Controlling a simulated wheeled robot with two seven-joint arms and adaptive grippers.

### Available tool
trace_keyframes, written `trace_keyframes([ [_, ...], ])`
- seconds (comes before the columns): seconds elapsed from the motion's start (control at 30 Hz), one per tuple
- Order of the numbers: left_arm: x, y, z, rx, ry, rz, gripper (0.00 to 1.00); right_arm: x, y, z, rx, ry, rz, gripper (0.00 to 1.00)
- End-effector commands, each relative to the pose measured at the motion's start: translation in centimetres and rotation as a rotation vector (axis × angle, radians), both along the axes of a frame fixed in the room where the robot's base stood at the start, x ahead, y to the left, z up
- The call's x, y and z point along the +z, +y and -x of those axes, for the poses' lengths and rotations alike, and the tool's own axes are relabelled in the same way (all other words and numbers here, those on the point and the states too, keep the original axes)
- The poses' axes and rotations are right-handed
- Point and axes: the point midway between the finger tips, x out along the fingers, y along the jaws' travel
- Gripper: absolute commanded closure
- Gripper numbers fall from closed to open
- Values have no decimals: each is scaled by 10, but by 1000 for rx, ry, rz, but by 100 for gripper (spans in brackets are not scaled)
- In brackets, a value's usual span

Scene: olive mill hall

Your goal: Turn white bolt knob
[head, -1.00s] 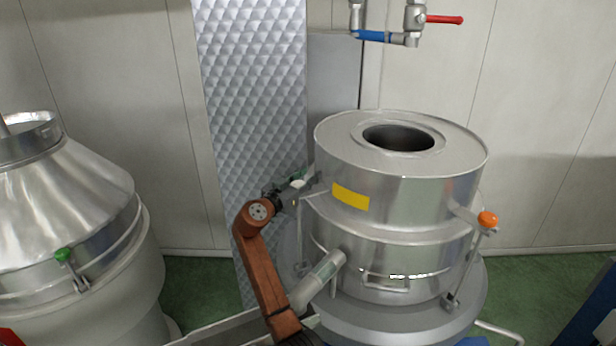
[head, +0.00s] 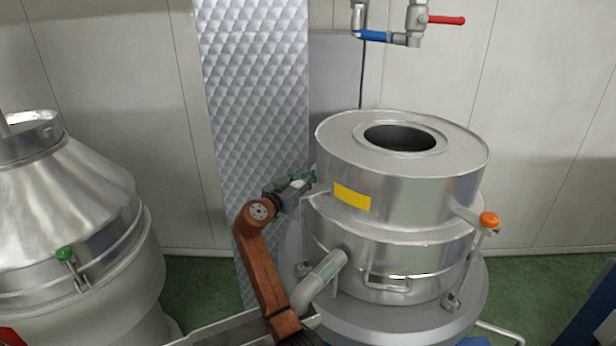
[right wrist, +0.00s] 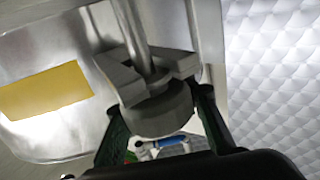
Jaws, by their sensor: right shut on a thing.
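The white bolt knob shows in the right wrist view as a round, shaded grey knob (right wrist: 160,112) on a metal rod, under a forked bracket (right wrist: 122,78). In the head view it is a small pale spot (head: 297,182) at the left side of the steel machine (head: 405,220), mostly covered by my gripper. My right gripper (head: 301,180) is shut on the knob. Its dark green fingers stand on both sides of the knob in the right wrist view (right wrist: 162,125). My left gripper is not in view.
An orange knob (head: 489,219) sits on another bolt at the machine's right side, and a yellow label (head: 351,196) is on its front. A second machine with a green knob (head: 64,254) stands at left. Pipes with a red-handled valve (head: 445,20) hang above.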

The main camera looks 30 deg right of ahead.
Motion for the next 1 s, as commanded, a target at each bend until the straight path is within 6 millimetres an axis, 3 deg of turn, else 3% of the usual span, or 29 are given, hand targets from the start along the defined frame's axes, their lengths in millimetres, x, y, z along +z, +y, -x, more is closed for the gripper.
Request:
trace_keyframes([
  [0.8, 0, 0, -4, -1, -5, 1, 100, -2, -1, 1, -3, 2, -2, 100],
  [0.83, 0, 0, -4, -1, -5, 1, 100, -2, -1, 1, -3, 2, -2, 79],
  [1.0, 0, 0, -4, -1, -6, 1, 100, -1, -1, 0, -2, 2, -1, 67],
])
